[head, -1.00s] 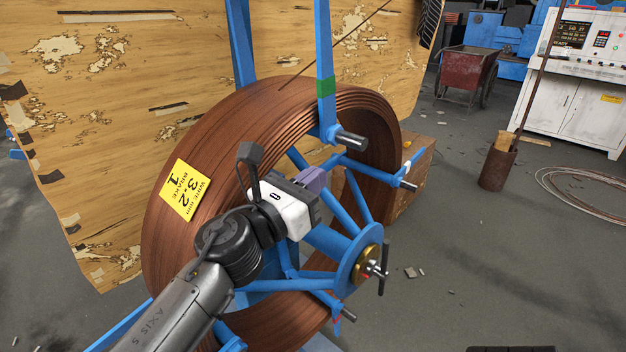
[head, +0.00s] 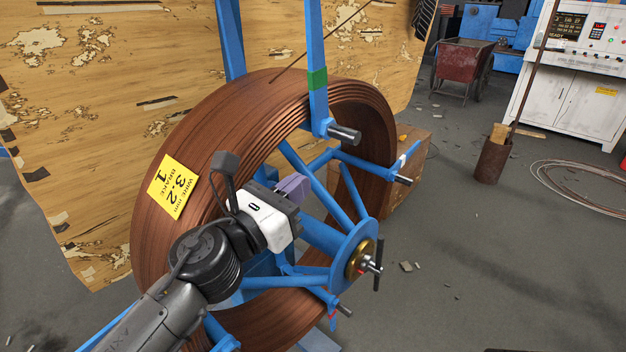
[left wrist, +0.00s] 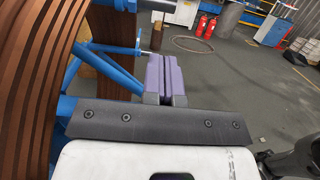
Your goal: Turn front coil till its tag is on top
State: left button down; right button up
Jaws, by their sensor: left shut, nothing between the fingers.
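The front coil (head: 160,226) is a large ring of brown wire on a blue spoked reel (head: 346,258). Its yellow tag (head: 173,187) is on the upper left of the outer face, tilted, left of the top. In the left wrist view the coil (left wrist: 30,80) fills the left side, and the tag is out of sight. My left gripper (head: 293,187) is in front of the coil's opening, right of the tag, with its purple fingers pointing right. The fingers (left wrist: 164,78) are shut together and empty. Contact with the reel cannot be told. My right gripper is out of view.
Blue posts (head: 316,75) rise across the coil's top. Reel arms and a hub handle (head: 377,265) stick out on the right. A worn wooden panel (head: 90,110) stands behind. Floor to the right is mostly clear, with a rusty pot (head: 495,162) and loose wire (head: 580,185).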

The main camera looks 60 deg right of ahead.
pick_arm(q)
jog(key=shift+a, duration=0.15)
jog(key=shift+w, duration=0.1)
dwell(0.4)
jog(key=p+v, duration=0.5)
jog(key=v, duration=0.8)
jog(key=shift+a+f, duration=0.25)
jog(key=shift+a, duration=0.1)
jog(key=shift+w, duration=0.1)
jog(key=shift+f, duration=0.15)
dwell(0.6)
